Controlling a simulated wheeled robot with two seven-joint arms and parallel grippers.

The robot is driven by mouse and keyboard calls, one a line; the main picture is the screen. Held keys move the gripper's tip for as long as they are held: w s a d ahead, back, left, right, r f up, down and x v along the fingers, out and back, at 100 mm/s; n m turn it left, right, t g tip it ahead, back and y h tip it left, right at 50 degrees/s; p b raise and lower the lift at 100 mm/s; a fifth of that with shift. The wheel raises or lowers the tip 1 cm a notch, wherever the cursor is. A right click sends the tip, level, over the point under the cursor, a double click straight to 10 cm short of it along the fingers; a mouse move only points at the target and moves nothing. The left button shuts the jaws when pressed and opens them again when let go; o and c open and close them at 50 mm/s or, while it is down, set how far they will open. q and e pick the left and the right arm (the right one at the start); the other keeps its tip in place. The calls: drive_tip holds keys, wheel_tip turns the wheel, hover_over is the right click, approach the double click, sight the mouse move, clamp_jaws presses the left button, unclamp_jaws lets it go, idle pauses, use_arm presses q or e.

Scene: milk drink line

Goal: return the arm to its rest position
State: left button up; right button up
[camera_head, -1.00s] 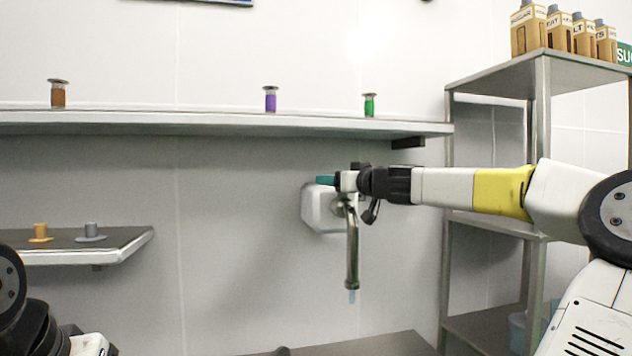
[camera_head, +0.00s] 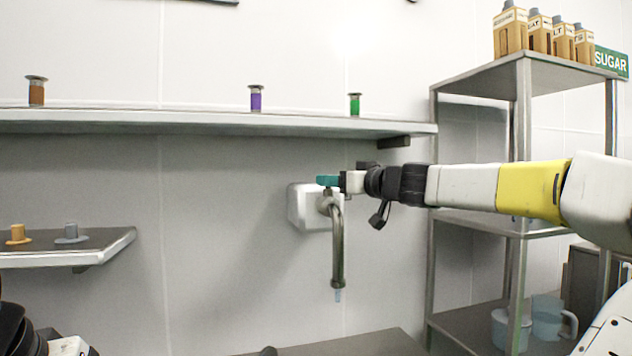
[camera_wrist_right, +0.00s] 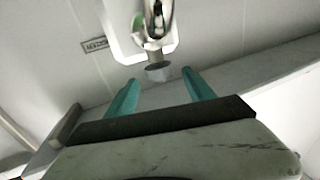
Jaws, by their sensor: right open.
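My right arm comes in from the right in the head view. Its gripper (camera_head: 328,181) has teal fingers and is in front of a white wall-mounted dispenser (camera_head: 303,208) with a curved metal spout (camera_head: 338,245). In the right wrist view the two teal fingers (camera_wrist_right: 161,92) are spread apart with nothing between them. The metal spout (camera_wrist_right: 153,25) shows just beyond the fingertips; I cannot tell whether they touch. My left arm shows only as a dark and white part at the lower left; its gripper is not visible.
A long wall shelf (camera_head: 200,124) holds brown, purple and green cylinders. A lower left shelf (camera_head: 105,243) holds two small pegged pieces. A metal rack (camera_head: 470,82) at the right carries cartons on top and pale blue jugs (camera_head: 547,318) below. A grey surface (camera_head: 365,344) lies under the spout.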

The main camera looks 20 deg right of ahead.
drive_tip(key=shift+s, duration=0.3)
idle(0.4)
drive_tip(key=s+a+f+g, duration=0.3)
drive_tip(key=s+a+f, duration=0.3)
drive_tip(key=s+f, duration=0.2)
drive_tip(key=s+a+f+m+g+h, duration=0.1)
drive_tip(key=s+a+f+g, duration=0.3)
drive_tip(key=s+f, duration=0.5)
drive_tip(key=s+a+f+m+g, duration=0.1)
drive_tip(key=s+a+f+g, duration=0.3)
drive_tip(key=s+a+f, duration=0.3)
wheel_tip(320, 180, down, 3)
drive_tip(key=shift+s+a+r+h, duration=0.15)
drive_tip(key=shift+s+a+h, duration=0.25)
drive_tip(key=shift+s, duration=0.25)
